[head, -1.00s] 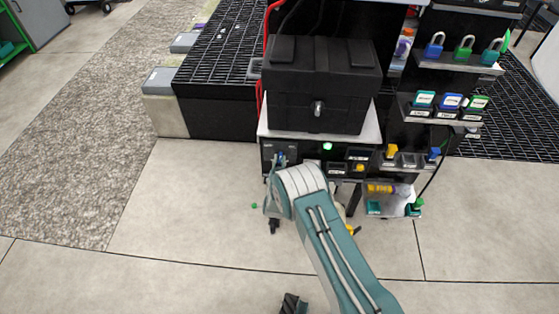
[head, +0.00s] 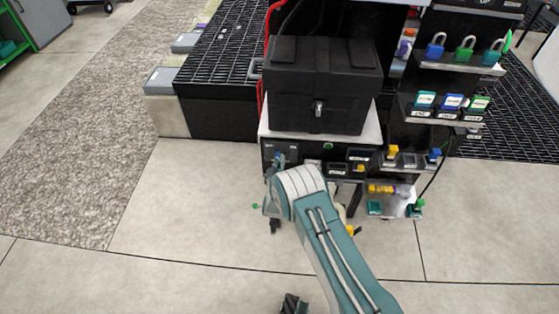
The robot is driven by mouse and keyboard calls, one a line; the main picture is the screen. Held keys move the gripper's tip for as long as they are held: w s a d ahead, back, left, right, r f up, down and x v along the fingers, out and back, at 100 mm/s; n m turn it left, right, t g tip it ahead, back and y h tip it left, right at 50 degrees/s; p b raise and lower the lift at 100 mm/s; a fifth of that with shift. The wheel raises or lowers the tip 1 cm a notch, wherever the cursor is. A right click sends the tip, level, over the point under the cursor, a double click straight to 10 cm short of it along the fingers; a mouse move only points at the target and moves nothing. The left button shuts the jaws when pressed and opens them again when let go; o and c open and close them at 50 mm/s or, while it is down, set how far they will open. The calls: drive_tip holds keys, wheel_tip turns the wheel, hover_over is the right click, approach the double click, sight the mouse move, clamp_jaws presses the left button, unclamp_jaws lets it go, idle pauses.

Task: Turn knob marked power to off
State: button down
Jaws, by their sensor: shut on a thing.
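The black control panel (head: 298,160) is on the front of the cart, below the white top. The power knob is at the panel's left end, with small marks above it that are too blurred to read. My gripper (head: 279,162) is at this left end, shut on the knob. My wrist hides most of the gripper and the knob, so the knob's exact angle cannot be told. A round green lamp (head: 328,146) on the panel looks dark.
A black case (head: 320,85) stands on the cart top. A low shelf (head: 398,203) holds small yellow and green parts. The floor to the left is clear.

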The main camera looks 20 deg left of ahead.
drive_tip(key=shift+s+a+f+n, duration=0.1)
drive_tip(key=shift+n, duration=0.8)
drive_tip(key=c, duration=0.6)
unclamp_jaws()
drive_tip(key=shift+a, duration=0.2)
drive_tip(key=shift+d, duration=0.1)
drive_tip(key=shift+s+d, duration=0.1)
drive_tip(key=shift+s, duration=0.15)
drive_tip(key=v, duration=1.1)
drive_tip(key=shift+s+f, duration=0.1)
drive_tip(key=shift+s, duration=0.1)
